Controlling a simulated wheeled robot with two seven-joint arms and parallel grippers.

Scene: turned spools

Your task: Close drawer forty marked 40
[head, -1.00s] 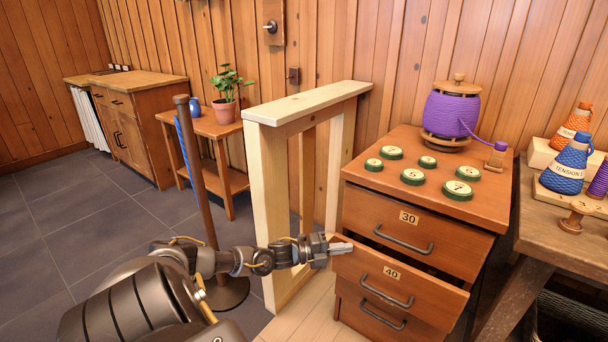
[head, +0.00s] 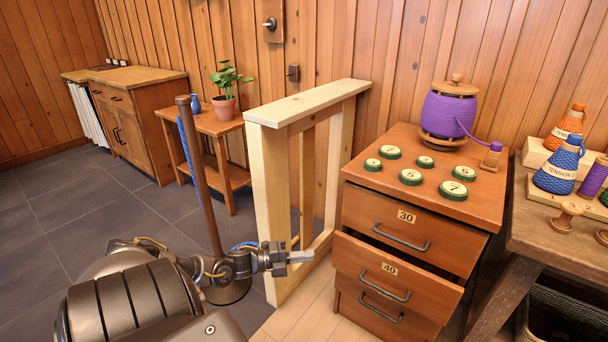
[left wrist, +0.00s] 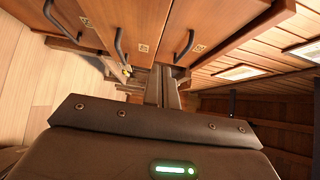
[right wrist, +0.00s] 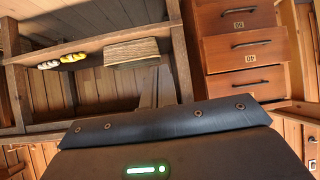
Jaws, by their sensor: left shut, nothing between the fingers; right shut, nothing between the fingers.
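Drawer 40 (head: 365,283) is the middle drawer of the wooden cabinet (head: 480,200) in the head view. It stands pulled out, with a dark gap behind its front's top edge. Its label and a grey bar handle are on the front. It also shows in the left wrist view (left wrist: 137,18). My left gripper (head: 308,257) is shut and empty, just left of the drawer's left edge and apart from it. Its fingers also show in the left wrist view (left wrist: 162,88). My right gripper (right wrist: 156,86) is shut and empty; the cabinet stands to its right in that view.
Drawer 30 (head: 370,215) is above, and another drawer (head: 375,312) is below. Green numbered discs and a purple spool (head: 450,118) stand on the cabinet. A pale wooden frame (head: 268,190) and a dark post (head: 200,175) are close on the left. A workbench (head: 550,240) is right.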

